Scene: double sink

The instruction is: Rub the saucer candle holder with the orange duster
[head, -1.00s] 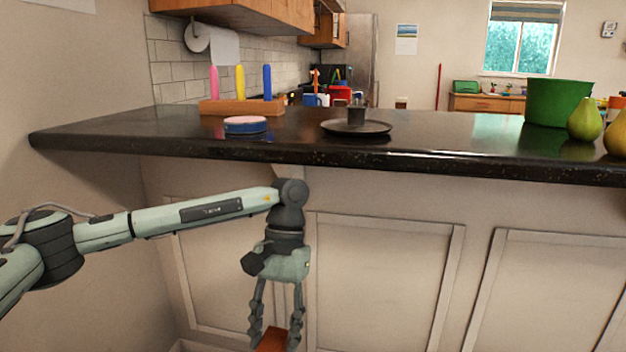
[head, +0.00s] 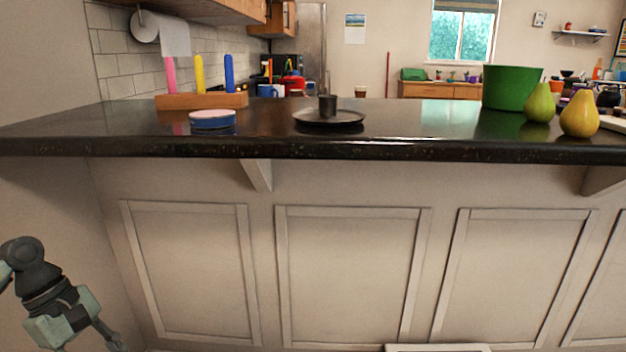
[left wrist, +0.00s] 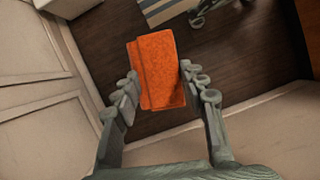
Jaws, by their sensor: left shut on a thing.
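The saucer candle holder is a dark round dish with a short upright cup in its middle (head: 328,117). It stands on the black countertop (head: 400,150) in the head view. The orange duster (left wrist: 157,70) is an orange block between the fingers of my left gripper (left wrist: 160,88) in the left wrist view. The left gripper is shut on it. In the head view my left arm is at the bottom left, well below and left of the counter; its fingertips and the duster are cut off there. My right gripper is not in view.
On the counter, a round blue tin (head: 212,119) and a wooden block (head: 202,100) with pink, yellow and blue candles stand left of the holder. A green pot (head: 511,88) and two pears (head: 580,114) stand to the right. The counter's front edge overhangs panelled cabinets.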

